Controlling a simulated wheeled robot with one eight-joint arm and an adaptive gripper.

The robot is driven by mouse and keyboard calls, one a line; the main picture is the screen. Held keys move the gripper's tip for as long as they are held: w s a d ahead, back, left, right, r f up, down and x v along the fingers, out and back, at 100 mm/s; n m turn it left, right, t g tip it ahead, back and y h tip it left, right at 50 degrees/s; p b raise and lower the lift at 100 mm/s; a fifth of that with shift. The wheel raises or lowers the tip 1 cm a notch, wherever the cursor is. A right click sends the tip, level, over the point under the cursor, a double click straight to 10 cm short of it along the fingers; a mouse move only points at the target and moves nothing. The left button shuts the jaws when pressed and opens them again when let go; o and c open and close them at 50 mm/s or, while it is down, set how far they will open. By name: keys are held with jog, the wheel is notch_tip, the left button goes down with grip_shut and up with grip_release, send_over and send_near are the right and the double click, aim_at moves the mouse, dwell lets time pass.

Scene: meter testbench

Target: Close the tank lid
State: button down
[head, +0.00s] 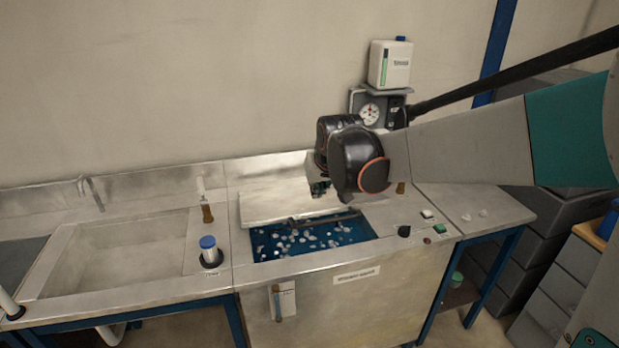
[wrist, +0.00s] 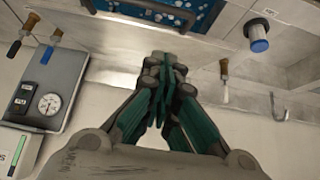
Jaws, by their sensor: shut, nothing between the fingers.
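The tank (head: 268,247) is a rectangular opening in the steel bench, with blue inside and many pale round pieces. Its metal lid (head: 272,202) stands open at the back of the opening, leaving the front part uncovered. A dark bar handle (head: 325,219) runs along the lid's front edge. It also shows in the wrist view (wrist: 150,14) with the blue tank interior behind it. My gripper (head: 319,189) is over the lid's back right area. In the wrist view my gripper (wrist: 165,62) has its fingers together and empty. Whether they touch the lid cannot be told.
A gauge box (head: 370,108) and white canister (head: 391,63) are at the wall behind my arm. Knobs and buttons (head: 404,231) sit right of the tank.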

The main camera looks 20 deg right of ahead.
jog(key=x, duration=0.3)
jog(key=s+b+x, duration=0.1)
jog(key=x, duration=0.3)
jog(key=f+b+x, duration=0.1)
jog(key=x, duration=0.3)
jog(key=shift+s, duration=0.1)
jog(key=shift+s+f+b, duration=0.25)
jog(key=shift+f+b, duration=0.1)
jog(key=shift+f, duration=0.4)
jog(key=shift+t, duration=0.8)
jog(key=s+f+b, duration=0.1)
jog(key=f+b, duration=0.4)
jog(key=f, duration=0.1)
jog(key=s+f+b, duration=0.2)
jog(key=f+b, duration=0.3)
jog(key=f, duration=0.2)
jog(key=s+f+b, duration=0.2)
jog(key=f+b, duration=0.2)
jog(key=f, duration=0.3)
jog(key=shift+s+f+b, duration=0.1)
jog(key=shift+b, duration=0.3)
jog(key=p+v, duration=0.6)
jog(key=v, duration=0.7)
